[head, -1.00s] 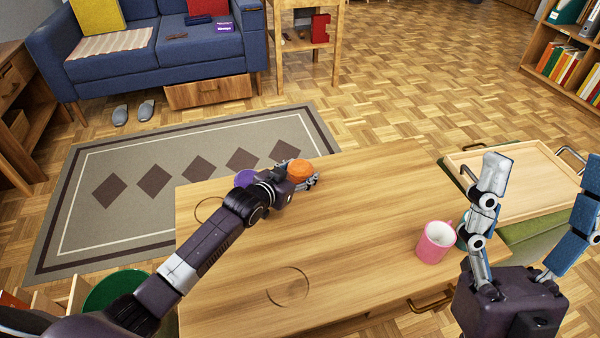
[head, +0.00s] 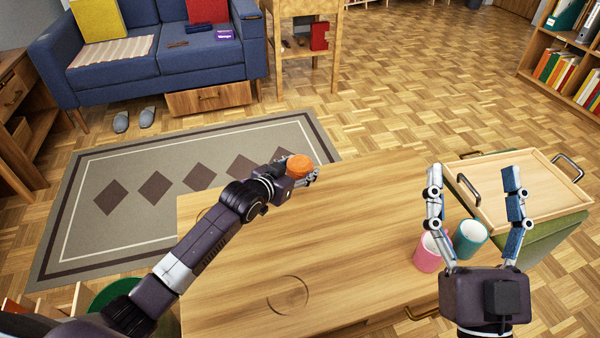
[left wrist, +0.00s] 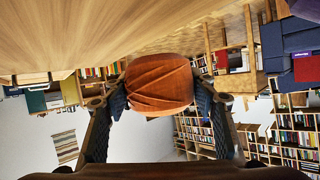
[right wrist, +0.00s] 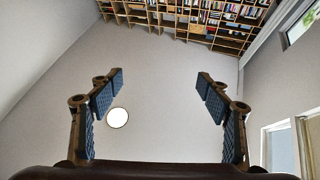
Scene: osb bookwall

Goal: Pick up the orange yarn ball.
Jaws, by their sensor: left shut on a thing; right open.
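The orange yarn ball (head: 300,166) is at the far side of the wooden table (head: 350,230). My left gripper (head: 304,178) is shut on it. In the left wrist view the ball (left wrist: 160,85) sits between the two finger pads, touching both sides. I cannot tell for sure how much gap there is between the ball and the table top. My right gripper (head: 474,180) is open and empty, with its fingers pointing up, near the cups at the table's right end.
A pink mug (head: 427,256) and a teal cup (head: 470,237) stand close to my right gripper. A wooden tray (head: 525,180) rests on a green stool (head: 548,228) at the right. The middle of the table is clear. A blue sofa (head: 165,65) stands beyond the rug (head: 80,235).

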